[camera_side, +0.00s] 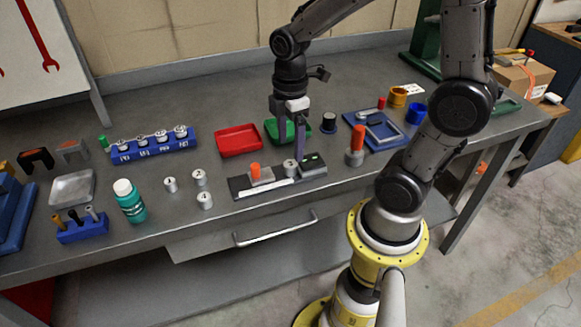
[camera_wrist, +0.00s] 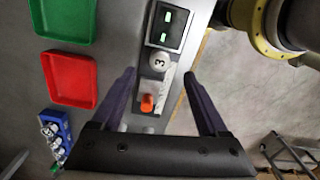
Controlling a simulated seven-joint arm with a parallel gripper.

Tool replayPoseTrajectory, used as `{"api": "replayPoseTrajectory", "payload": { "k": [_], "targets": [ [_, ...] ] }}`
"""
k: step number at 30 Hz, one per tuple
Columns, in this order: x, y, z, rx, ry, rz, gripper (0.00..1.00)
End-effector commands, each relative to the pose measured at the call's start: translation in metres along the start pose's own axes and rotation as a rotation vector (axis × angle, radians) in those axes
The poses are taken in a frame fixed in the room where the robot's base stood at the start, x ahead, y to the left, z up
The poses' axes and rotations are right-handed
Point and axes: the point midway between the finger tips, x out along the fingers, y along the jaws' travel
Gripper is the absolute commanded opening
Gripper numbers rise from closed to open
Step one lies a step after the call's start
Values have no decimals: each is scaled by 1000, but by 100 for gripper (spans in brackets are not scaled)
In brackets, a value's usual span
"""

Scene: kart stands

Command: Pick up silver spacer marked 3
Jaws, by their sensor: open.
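The silver spacer marked 3 (camera_wrist: 159,61) stands on the dark grey fixture (camera_wrist: 141,112), between its green-lit display and its orange knob. In the side view the spacer (camera_side: 290,167) is on the right half of the fixture (camera_side: 238,187). My gripper (camera_side: 288,150) is open and empty, pointing down above the fixture. In the wrist view its two fingers (camera_wrist: 159,74) extend to either side of the spacer's line, with the spacer just past the tips. Contact with the spacer is not seen.
Three loose silver spacers (camera_side: 199,177) stand left of the fixture. A blue rack (camera_side: 152,150) holds several silver parts. Red tray (camera_side: 238,140) and green tray (camera_side: 271,126) lie behind the fixture. An orange-topped cylinder (camera_side: 356,147) stands to its right.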

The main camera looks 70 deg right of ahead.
Motion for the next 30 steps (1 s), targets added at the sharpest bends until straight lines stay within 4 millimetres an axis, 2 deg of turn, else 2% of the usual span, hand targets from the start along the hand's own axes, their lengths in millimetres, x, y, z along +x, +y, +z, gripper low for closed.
{"api": "replayPoseTrajectory", "payload": {
  "k": [5,15,24,30],
  "targets": [
    [11,-1,0,0,-1,-2,77],
    [54,0,0,0,-1,-2,77],
    [58,0,0,0,0,1,77],
    [58,0,0,0,0,1,41]
  ]
}}
